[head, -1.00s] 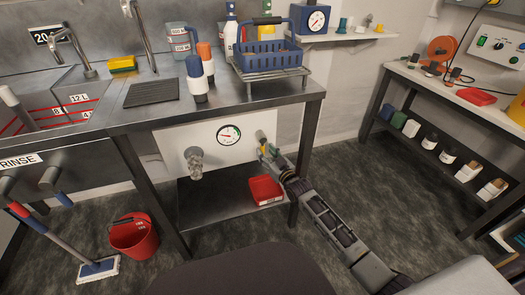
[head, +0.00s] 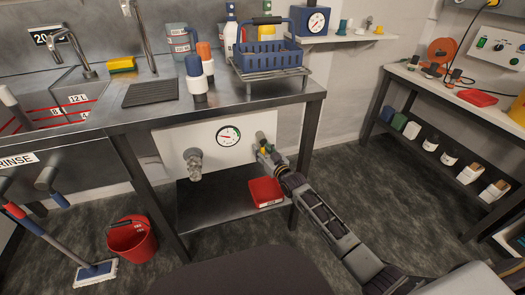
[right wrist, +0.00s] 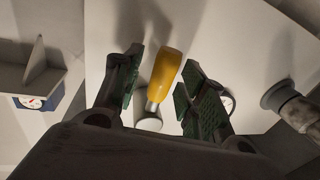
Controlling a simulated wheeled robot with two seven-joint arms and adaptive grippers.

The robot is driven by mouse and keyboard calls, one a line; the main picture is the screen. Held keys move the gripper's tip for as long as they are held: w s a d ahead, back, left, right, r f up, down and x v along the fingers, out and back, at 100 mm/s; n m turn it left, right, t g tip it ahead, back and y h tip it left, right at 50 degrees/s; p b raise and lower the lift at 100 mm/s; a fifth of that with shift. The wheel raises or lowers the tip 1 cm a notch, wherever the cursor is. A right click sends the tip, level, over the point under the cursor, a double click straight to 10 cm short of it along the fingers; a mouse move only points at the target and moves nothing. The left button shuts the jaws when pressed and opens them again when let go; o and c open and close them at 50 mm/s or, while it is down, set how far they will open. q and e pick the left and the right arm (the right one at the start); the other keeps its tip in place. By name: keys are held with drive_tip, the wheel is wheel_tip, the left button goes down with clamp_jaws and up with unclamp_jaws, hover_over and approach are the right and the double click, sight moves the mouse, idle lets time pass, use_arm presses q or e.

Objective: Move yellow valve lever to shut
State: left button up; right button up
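The yellow valve lever (right wrist: 166,66) stands out from the white panel, above a pale round fitting (right wrist: 149,122) in the right wrist view. My right gripper (right wrist: 160,62) is open, its green-padded fingers on either side of the lever. A gap shows beside the lever on both sides, so neither pad clearly touches it. In the head view my right gripper (head: 267,153) is at the right end of the panel (head: 172,150), under the bench, and largely hides the lever. My left gripper is not in view.
A round gauge (head: 228,135) and a grey knobbed fitting (head: 194,162) are on the panel left of the gripper. A red tray (head: 265,192) sits on the shelf below. The bench top (head: 225,100) is above. A red bucket (head: 133,238) stands on the floor.

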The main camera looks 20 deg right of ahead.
clamp_jaws()
